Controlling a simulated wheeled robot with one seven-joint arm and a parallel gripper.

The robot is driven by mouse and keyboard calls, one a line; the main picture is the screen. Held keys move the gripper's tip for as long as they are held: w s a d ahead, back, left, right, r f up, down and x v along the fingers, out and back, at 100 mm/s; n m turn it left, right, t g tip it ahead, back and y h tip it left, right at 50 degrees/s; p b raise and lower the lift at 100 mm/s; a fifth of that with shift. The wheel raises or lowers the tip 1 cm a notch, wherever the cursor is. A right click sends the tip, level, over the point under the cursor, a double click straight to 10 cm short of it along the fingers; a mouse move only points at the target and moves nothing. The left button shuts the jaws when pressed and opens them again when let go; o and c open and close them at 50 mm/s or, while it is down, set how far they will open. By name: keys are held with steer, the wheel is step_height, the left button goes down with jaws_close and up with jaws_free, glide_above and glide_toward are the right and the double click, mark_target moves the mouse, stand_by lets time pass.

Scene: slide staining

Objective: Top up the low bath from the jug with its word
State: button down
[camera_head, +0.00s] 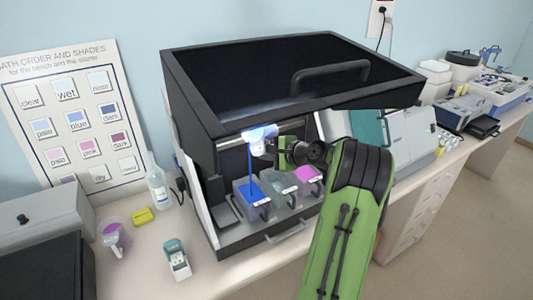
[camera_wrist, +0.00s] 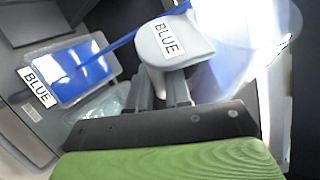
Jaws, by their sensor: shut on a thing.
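My gripper (camera_head: 276,147) is shut on a pale jug (camera_head: 257,146), gripping it at its side. In the wrist view the jug (camera_wrist: 183,50) bears a BLUE label, and the gripper fingers (camera_wrist: 163,90) meet its near side. The jug is tilted, and a blue stream (camera_head: 250,165) runs from it down into the blue bath (camera_head: 243,204) at the left of the row. In the wrist view this bath (camera_wrist: 104,72) carries a BLUE label and holds blue liquid. A greyish bath (camera_head: 280,200) and a pink bath (camera_head: 309,178) stand to its right.
The stainer's black raised hood (camera_head: 190,110) overhangs the baths and jug. On the bench at left are a jug with purple contents (camera_head: 113,240), a yellow block (camera_head: 142,216), a bottle (camera_head: 157,187) and a small white-and-teal container (camera_head: 176,262). A shade chart (camera_head: 75,110) stands behind.

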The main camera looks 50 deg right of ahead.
steer(key=shift+w+d+f+n+t+h+b, duration=0.1)
steer(key=shift+d+f+n+t+h+b, duration=0.5)
steer(key=shift+b, duration=1.6)
stand_by(0.4)
steer(key=shift+a+f+n+b, duration=0.1)
steer(key=shift+n+b, duration=0.3)
steer(key=shift+b, duration=0.65)
steer(key=shift+r+p, duration=0.2)
steer(key=shift+p, duration=0.15)
steer(key=shift+r+m+p, duration=0.25)
steer(key=shift+m+p, duration=0.05)
steer(key=shift+p, duration=0.55)
steer(key=shift+a+f, duration=0.1)
steer(key=shift+p, duration=0.35)
steer(key=m+p, duration=0.1)
steer(key=p, duration=0.2)
steer(key=shift+a+r+g+y, duration=0.25)
steer(key=shift+r+g+y, duration=0.05)
steer(key=shift+r+y, duration=0.1)
steer(key=shift+a+r+m+p, duration=0.15)
steer(key=shift+m+p, duration=0.15)
steer(key=shift+p, duration=0.95)
